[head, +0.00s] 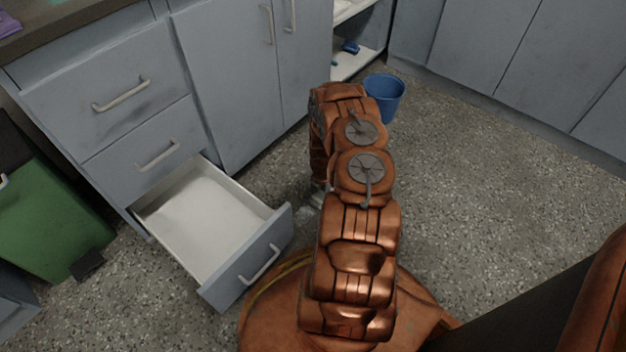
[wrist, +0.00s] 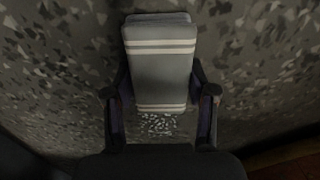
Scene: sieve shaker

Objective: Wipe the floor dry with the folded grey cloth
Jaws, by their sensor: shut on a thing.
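In the wrist view, my gripper (wrist: 160,108) is shut on the folded grey cloth (wrist: 160,75), with one finger at each side of it. The cloth has pale stripes near both ends. Speckled floor (wrist: 60,80) lies behind it, and I cannot tell whether the cloth touches it. A small bright patch on the floor (wrist: 158,124) shows just below the cloth, between the fingers; I cannot tell if it is wet. In the head view my arm hides the gripper and the cloth.
An open, empty-looking bottom drawer (head: 205,225) juts out left of my arm. A blue bucket (head: 384,96) stands on the floor beyond my arm. A green bin (head: 45,215) is at the far left. Grey cabinets line the back. Floor at the right (head: 490,190) is clear.

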